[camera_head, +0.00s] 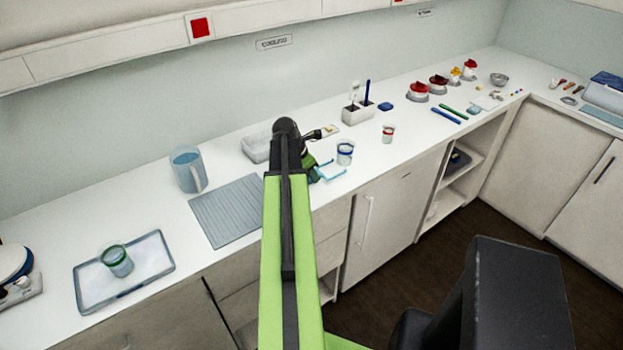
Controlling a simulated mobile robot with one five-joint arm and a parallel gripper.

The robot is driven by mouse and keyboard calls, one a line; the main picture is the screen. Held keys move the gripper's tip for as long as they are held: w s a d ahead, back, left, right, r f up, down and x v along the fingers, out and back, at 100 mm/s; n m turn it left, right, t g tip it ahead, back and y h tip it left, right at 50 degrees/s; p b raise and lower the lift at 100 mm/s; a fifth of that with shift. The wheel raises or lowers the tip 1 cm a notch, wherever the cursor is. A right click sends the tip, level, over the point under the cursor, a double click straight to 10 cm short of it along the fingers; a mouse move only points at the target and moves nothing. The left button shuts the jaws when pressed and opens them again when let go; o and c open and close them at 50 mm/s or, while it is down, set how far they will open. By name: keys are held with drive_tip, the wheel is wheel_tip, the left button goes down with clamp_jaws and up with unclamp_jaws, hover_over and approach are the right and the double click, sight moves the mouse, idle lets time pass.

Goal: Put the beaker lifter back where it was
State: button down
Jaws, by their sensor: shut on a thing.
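The beaker lifter (332,172) is a light blue, fork-like piece near the counter's front edge. My gripper (315,172) is at its left end and is shut on it, though my arm hides much of the grip. The prongs point right, just in front of a small white beaker with a blue band (345,152). I cannot tell whether the lifter touches the counter.
A grey ribbed mat (228,211) and a blue jug (187,169) stand to the left. A tray (84,297) holds a green-rimmed beaker (117,261).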

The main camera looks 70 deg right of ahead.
drive_tip(key=shift+f, duration=0.15)
drive_tip(key=c, duration=1.3)
unclamp_jaws()
drive_tip(key=shift+a+r+p, duration=0.1)
drive_tip(key=shift+r+p, duration=0.2)
drive_tip(key=shift+r, duration=0.15)
drive_tip(key=p+v, duration=1)
drive_tip(key=v, duration=0.1)
drive_tip(key=shift+a, duration=0.15)
drive_tip(key=shift+w+r, duration=0.1)
drive_tip(key=shift+r, duration=0.05)
